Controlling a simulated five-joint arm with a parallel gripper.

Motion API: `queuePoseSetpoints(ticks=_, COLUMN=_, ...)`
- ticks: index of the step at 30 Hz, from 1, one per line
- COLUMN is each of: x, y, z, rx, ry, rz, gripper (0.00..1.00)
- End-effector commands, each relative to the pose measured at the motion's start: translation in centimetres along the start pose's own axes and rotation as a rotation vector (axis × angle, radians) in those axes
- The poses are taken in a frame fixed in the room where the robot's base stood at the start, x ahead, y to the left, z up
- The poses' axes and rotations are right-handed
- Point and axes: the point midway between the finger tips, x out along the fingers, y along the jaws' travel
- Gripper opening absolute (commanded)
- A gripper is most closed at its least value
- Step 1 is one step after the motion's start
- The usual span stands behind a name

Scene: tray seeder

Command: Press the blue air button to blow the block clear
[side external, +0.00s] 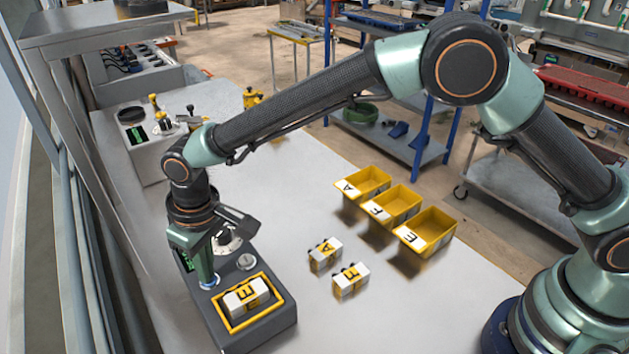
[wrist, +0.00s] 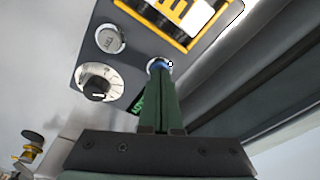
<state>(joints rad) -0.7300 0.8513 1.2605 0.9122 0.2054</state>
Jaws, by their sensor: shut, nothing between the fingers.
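The blue air button (wrist: 156,65) sits in a pale ring on the dark console, mostly hidden by my fingertips. My gripper (side external: 207,284) is shut and empty, pointing down at the button. In the wrist view its closed green fingers (wrist: 161,75) end right over the button. I cannot tell whether it is pressed down. A white block with a yellow band and black letter E (side external: 246,295) lies inside the yellow frame (side external: 279,294) on the console, just beside my fingers. The block also shows at the top of the wrist view (wrist: 176,14).
A TEST button (wrist: 110,39) and a dial (wrist: 97,86) are on the same console. Two more lettered blocks, one (side external: 325,254) behind the other (side external: 350,280), lie on the table right of it. Yellow lettered bins (side external: 427,236) stand farther right.

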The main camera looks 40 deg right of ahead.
Motion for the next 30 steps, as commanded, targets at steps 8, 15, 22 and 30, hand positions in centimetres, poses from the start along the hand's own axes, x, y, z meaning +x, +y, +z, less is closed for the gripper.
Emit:
queuePoseSetpoints(ticks=8, x=-0.4, y=0.0, z=-0.1, rx=0.000, ry=0.000, rz=0.000, gripper=0.00)
queuePoseSetpoints(ticks=15, x=-2.1, y=-0.1, z=-0.3, rx=0.000, ry=0.001, rz=0.000, gripper=0.00)
queuePoseSetpoints(ticks=22, x=-3.8, y=-0.1, z=-0.5, rx=0.000, ry=0.002, rz=0.000, gripper=0.00)
queuePoseSetpoints(ticks=30, x=-5.7, y=-0.1, z=-0.7, rx=0.000, ry=0.001, rz=0.000, gripper=0.00)
